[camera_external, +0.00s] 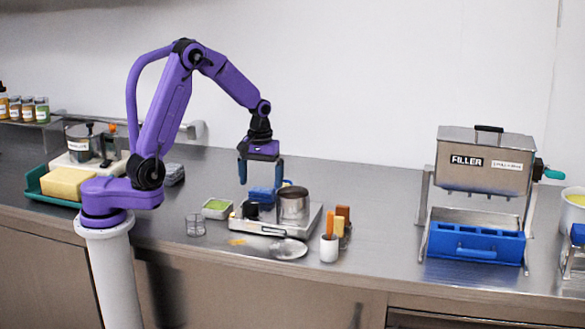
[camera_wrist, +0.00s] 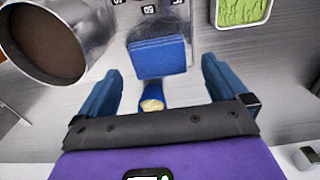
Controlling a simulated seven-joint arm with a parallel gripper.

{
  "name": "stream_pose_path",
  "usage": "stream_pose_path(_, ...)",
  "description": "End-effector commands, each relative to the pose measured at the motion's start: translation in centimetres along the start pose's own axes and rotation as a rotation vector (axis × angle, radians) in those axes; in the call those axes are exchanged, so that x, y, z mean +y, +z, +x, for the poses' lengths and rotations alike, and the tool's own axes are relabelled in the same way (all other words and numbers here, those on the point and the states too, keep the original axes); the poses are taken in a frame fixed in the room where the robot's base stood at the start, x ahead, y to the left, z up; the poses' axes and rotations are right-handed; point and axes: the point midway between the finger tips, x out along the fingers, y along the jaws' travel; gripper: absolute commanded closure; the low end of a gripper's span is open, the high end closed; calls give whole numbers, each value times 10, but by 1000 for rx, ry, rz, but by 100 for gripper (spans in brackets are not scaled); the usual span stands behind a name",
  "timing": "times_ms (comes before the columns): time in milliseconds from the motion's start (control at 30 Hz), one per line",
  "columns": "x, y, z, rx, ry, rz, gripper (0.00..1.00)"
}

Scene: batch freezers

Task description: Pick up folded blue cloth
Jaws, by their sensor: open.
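The folded blue cloth (camera_wrist: 158,57) shows in the wrist view as a small layered block, ahead of and between my fingers. In the wrist view my gripper (camera_wrist: 162,68) has one blue finger on each side, with the cloth roughly centred. I see no contact. A short blue cylinder with a yellowish end (camera_wrist: 152,98) lies close to the cloth.
A metal pot (camera_external: 293,206) stands on the scale (camera_external: 277,229) beside the cloth. A green-filled tray (camera_external: 216,208) is to the left. The counter right of these is clear up to the filler machine (camera_external: 485,160).

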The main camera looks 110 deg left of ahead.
Motion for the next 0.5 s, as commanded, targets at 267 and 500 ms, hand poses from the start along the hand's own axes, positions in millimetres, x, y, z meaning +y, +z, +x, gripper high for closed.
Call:
stream_pose_path(267, 3, 2, 33, -1, -1, 1, 0)
stream_pose_path(500, 3, 1, 35, 0, 0, 1, 0)
